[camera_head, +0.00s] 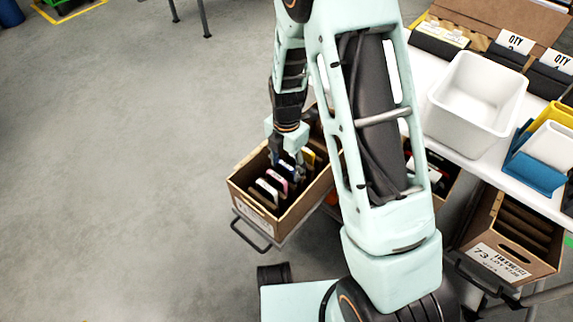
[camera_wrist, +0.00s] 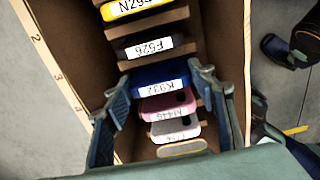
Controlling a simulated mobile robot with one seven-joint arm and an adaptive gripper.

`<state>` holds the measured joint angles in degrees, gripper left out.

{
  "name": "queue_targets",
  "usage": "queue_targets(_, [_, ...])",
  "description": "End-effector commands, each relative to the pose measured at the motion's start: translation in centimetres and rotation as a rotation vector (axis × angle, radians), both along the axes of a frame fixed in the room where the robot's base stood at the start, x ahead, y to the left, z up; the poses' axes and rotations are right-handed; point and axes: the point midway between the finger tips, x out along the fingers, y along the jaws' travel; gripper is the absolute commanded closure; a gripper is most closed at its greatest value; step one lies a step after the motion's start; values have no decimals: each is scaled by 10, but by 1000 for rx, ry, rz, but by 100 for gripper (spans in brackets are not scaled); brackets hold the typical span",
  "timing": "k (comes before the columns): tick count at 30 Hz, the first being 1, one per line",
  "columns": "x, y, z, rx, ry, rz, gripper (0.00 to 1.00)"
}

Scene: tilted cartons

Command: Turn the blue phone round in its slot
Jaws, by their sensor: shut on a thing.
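The blue phone (camera_wrist: 150,76) stands on edge in a slotted carton (camera_head: 250,197), with a white label reading about K932 on its upper edge. In the wrist view my gripper (camera_wrist: 163,88) has one finger at each end of the blue phone and is shut on it. The phone's lower part is hidden, so I cannot tell whether it is lifted. In the head view my gripper (camera_head: 287,158) reaches down into the carton, and the blue phone is not clear there. The carton's walls (camera_wrist: 60,75) also show in the wrist view.
A pink phone (camera_wrist: 166,104) and a white phone (camera_wrist: 176,130) stand close on one side of it; a black phone (camera_wrist: 148,46) and a yellow phone (camera_wrist: 125,10) on the other. Another carton (camera_head: 518,240) is at right. A white bin (camera_head: 472,100) is on the table.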

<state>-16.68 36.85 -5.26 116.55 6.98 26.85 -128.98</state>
Motion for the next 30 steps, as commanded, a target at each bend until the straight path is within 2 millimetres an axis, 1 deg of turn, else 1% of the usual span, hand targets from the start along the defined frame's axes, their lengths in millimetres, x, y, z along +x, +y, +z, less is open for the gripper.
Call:
queue_targets(20, [0, 0, -6, 0, 0, 0, 70])
queue_targets(30, [0, 0, -5, 0, 0, 0, 70])
